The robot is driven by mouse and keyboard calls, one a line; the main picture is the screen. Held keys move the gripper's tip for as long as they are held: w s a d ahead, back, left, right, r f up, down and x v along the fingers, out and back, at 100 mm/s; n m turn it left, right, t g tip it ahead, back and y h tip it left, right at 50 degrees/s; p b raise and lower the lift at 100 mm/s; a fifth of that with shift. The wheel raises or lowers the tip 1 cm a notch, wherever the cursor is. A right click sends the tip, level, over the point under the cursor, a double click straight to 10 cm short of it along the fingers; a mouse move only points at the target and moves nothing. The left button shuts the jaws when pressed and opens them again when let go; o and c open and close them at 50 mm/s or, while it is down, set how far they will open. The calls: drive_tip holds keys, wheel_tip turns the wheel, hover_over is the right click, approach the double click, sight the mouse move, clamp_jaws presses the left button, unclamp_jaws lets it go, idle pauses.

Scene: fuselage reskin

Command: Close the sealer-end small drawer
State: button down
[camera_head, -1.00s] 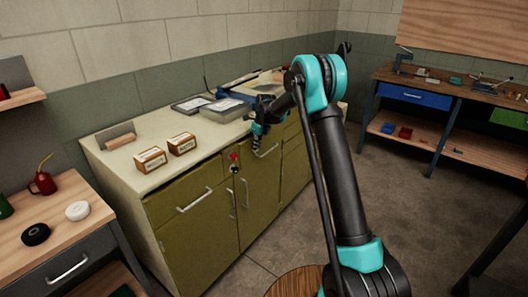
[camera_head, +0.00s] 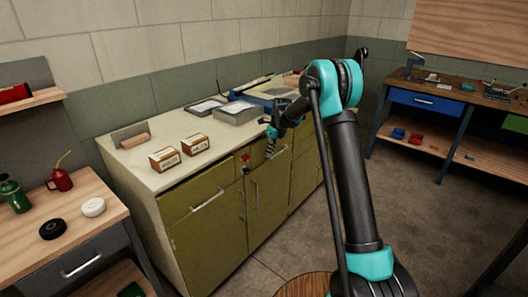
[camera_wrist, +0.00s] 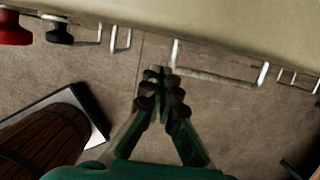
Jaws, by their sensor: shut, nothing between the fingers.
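The olive cabinet (camera_head: 215,235) has small drawers along its top edge. The left drawer (camera_head: 185,200) has a pale bar handle (camera_head: 207,199). A second drawer with a bar handle (camera_head: 277,153) lies farther along, beyond the red and black knobs. I cannot tell for sure which is the sealer-end drawer, nor how far either stands out. My gripper (camera_head: 270,151) is shut and empty in front of the second drawer. In the wrist view my gripper (camera_wrist: 162,76) has its fingertips together close to the left post of a bar handle (camera_wrist: 215,76); contact is unclear.
Two small labelled boxes (camera_head: 165,159) and grey trays (camera_head: 235,111) stand on the countertop. A red knob (camera_wrist: 14,28) and a black knob (camera_wrist: 59,33) stick out from the cabinet front. A wooden barrel-like object (camera_wrist: 45,140) stands below left. Floor right of the cabinet is clear.

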drive_tip(key=s+d+v, duration=0.1)
drive_tip(key=v, duration=0.9)
drive_tip(key=s+d+r+n, duration=0.2)
drive_tip(key=s+d+n, duration=0.35)
drive_tip(key=s, duration=0.25)
drive_tip(key=s+d+f+n+t, duration=0.1)
drive_tip(key=s+d+f+n, duration=0.2)
drive_tip(key=s, duration=0.9)
drive_tip(key=s+d+f+n+h, duration=0.1)
drive_tip(key=s+d+f+n, duration=0.2)
drive_tip(key=s+d+n, duration=0.3)
drive_tip(key=s+d+f+n+t+h, duration=0.1)
drive_tip(key=s+d+f+n, duration=0.2)
drive_tip(key=s+n, duration=0.7)
drive_tip(key=s+d, duration=0.2)
drive_tip(key=s, duration=0.7)
drive_tip(key=shift+s+f+n+t, duration=0.15)
drive_tip(key=shift+f+n+t, duration=0.05)
drive_tip(key=shift+n+t, duration=0.15)
drive_tip(key=c, duration=2.2)
unclamp_jaws()
